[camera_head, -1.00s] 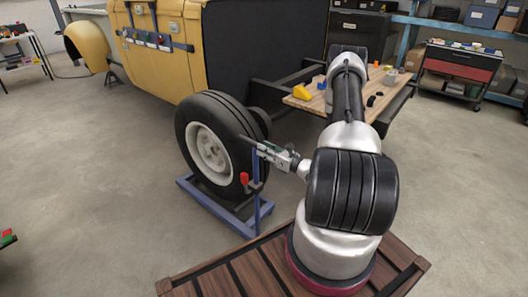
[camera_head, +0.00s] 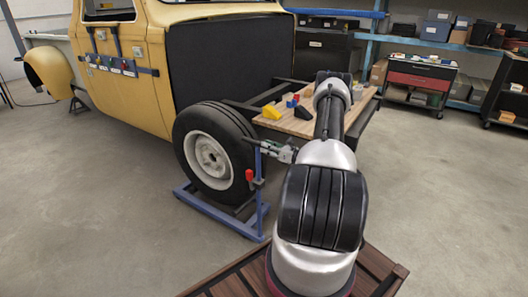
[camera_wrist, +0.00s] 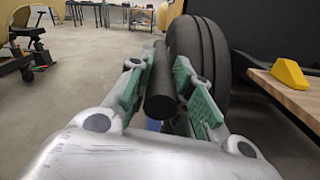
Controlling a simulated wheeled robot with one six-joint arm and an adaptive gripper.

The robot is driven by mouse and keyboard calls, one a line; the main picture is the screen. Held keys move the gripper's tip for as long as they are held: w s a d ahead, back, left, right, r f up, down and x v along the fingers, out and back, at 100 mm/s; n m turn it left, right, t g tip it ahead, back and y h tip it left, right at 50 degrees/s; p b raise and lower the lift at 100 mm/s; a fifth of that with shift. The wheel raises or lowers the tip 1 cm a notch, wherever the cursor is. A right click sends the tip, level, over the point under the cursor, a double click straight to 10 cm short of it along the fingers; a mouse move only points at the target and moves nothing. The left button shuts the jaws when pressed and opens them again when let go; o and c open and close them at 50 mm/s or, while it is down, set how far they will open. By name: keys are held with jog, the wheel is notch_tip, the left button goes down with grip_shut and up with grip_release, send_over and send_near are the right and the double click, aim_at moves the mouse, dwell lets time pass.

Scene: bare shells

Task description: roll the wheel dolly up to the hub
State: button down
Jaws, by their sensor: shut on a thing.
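The wheel dolly (camera_head: 222,215) is a blue frame on the floor with an upright post. It carries a black-tyred wheel (camera_head: 240,130) with a white rim, standing upright beside the rear of the yellow truck (camera_head: 125,60). The hub is hidden behind the wheel. My gripper (camera_head: 272,150) is at the right of the wheel, by the top of the post. In the wrist view, my gripper's green-padded fingers (camera_wrist: 160,95) are shut on the dolly's dark round handle (camera_wrist: 162,85), with the tyre (camera_wrist: 200,55) just beyond it.
A wooden bench top (camera_head: 292,124) with a yellow block (camera_head: 271,112) and small parts lies right of the wheel. A dark chassis rail (camera_head: 270,96) runs behind it. A red-drawered cart (camera_head: 420,80) stands farther back. The floor at left and right front is clear.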

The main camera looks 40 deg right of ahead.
jog(key=shift+w+d, duration=0.1)
jog(key=shift+d, duration=0.3)
jog(key=c, duration=1.3)
grip_release()
jog(key=shift+w+d, duration=0.1)
jog(key=shift+d, duration=0.1)
jog(key=shift+o, duration=0.2)
jog(key=shift+a, duration=0.1)
jog(key=v, duration=1.2)
